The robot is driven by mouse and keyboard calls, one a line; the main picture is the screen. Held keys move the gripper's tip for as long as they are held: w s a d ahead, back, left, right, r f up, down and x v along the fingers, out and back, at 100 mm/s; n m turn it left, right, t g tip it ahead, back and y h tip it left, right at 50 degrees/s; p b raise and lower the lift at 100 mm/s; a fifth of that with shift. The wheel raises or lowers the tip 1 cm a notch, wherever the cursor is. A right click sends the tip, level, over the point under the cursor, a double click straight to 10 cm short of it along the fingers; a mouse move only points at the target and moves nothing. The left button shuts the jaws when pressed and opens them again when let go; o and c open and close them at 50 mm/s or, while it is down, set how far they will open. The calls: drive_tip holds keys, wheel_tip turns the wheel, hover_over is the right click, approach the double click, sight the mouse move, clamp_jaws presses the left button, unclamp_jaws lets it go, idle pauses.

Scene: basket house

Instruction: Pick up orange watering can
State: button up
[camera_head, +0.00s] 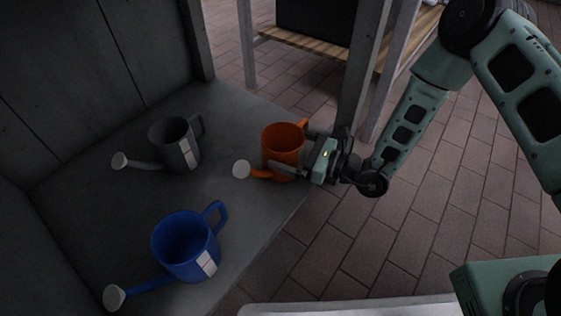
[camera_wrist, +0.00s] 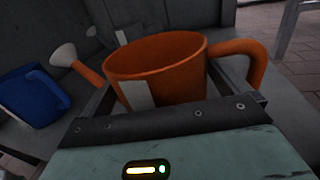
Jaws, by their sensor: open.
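The orange watering can (camera_head: 283,140) stands upright near the right edge of a grey shelf. Its spout with a pale rose points left and its handle is on the right. My gripper (camera_head: 290,152) is at the can from the right, with its fingers open on either side of the body. In the wrist view the orange can (camera_wrist: 165,62) is straight ahead between the two fingers (camera_wrist: 172,95), with its handle to the right. The lower body is hidden behind the gripper. I cannot tell whether the fingers touch the can.
A grey watering can (camera_head: 172,147) stands behind to the left and a blue watering can (camera_head: 185,245) stands in front on the same grey shelf (camera_head: 235,215). A grey post (camera_head: 362,75) rises just behind my gripper.

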drive_tip(key=shift+b+x, duration=0.3)
drive_tip(key=shift+x, duration=0.65)
drive_tip(key=c, duration=0.7)
